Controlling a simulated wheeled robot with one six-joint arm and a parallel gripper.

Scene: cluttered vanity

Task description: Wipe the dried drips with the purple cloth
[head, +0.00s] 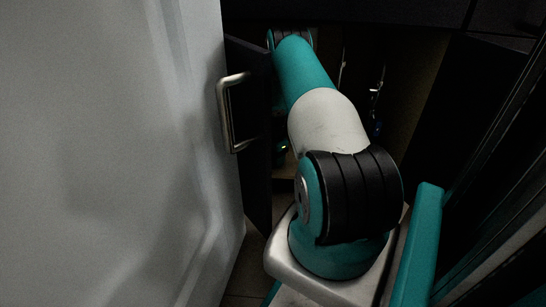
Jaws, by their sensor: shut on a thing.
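My gripper is not in view. My teal and white arm reaches forward into a dark, open cabinet (415,75) and hides much of its inside. I see neither the purple cloth nor any dried drips. What my gripper holds is hidden.
An open dark door (254,175) with a metal handle (226,112) stands close to the left of my arm. A large pale surface (100,150) fills the left side. Small, dim objects (376,95) show inside the cabinet, right of my arm. Dark panels close in on the right.

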